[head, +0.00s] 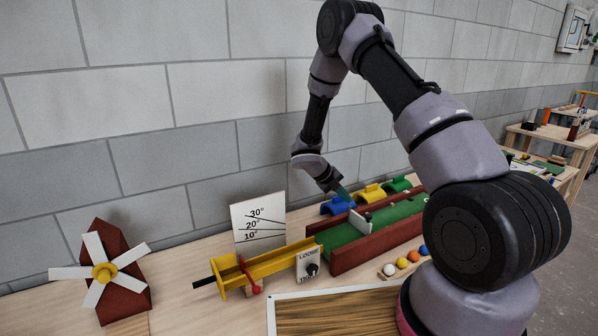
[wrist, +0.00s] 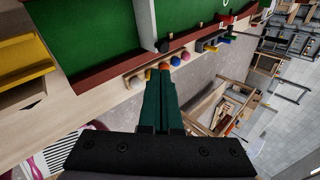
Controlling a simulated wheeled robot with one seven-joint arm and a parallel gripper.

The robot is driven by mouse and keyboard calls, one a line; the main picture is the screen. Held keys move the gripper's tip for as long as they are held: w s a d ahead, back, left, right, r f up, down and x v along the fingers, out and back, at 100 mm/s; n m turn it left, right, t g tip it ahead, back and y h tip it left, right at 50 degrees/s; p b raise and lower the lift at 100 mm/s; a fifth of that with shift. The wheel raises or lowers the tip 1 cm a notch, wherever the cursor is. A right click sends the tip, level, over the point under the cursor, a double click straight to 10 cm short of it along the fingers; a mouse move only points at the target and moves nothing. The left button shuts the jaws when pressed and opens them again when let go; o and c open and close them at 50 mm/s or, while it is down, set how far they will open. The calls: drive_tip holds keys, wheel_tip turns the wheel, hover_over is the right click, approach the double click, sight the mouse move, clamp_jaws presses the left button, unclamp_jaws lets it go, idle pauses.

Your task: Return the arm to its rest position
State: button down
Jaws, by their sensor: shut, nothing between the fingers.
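My arm reaches out over the bench in the head view, bent high at the elbow. My gripper (head: 343,193) points down and to the right, just above the green lane with red side walls (head: 345,260), near a white divider (head: 361,220). In the wrist view the two dark green fingers (wrist: 163,78) are together, with nothing held between them. They appear over the lane's red wall and the row of balls; whether they touch anything cannot be told.
A row of coloured balls (head: 402,263) lies in front of the lane. Blue, yellow (head: 370,194) and green arches stand behind it. A yellow ramp (head: 262,263), an angle board (head: 258,222) and a white-bladed pinwheel (head: 102,271) stand to the left. A grey block wall is behind.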

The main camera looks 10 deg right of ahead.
drive_tip(key=s+d+r+m+y, duration=0.1)
drive_tip(key=s+r+m, duration=0.3)
drive_tip(key=r+m, duration=0.4)
drive_tip(key=s+r+m+y, duration=0.2)
drive_tip(key=s+r+m, duration=0.3)
drive_tip(key=r, duration=0.5)
drive_tip(key=s+d+r+m+y, duration=0.1)
drive_tip(key=s+r+m, duration=0.2)
drive_tip(key=r+m, duration=0.55)
drive_tip(key=s+a+r+m+t+y, duration=0.2)
drive_tip(key=s+r+m+y, duration=0.1)
drive_tip(key=s+r+m, duration=0.4)
drive_tip(key=s+a+r+m+t+y, duration=0.3)
drive_tip(key=s+r+m, duration=0.4)
drive_tip(key=s+m, duration=0.5)
drive_tip(key=shift+a+r+m+t, duration=0.2)
drive_tip(key=shift+r+m+t, duration=0.1)
drive_tip(key=shift+m, duration=0.35)
drive_tip(key=shift+s, duration=0.1)
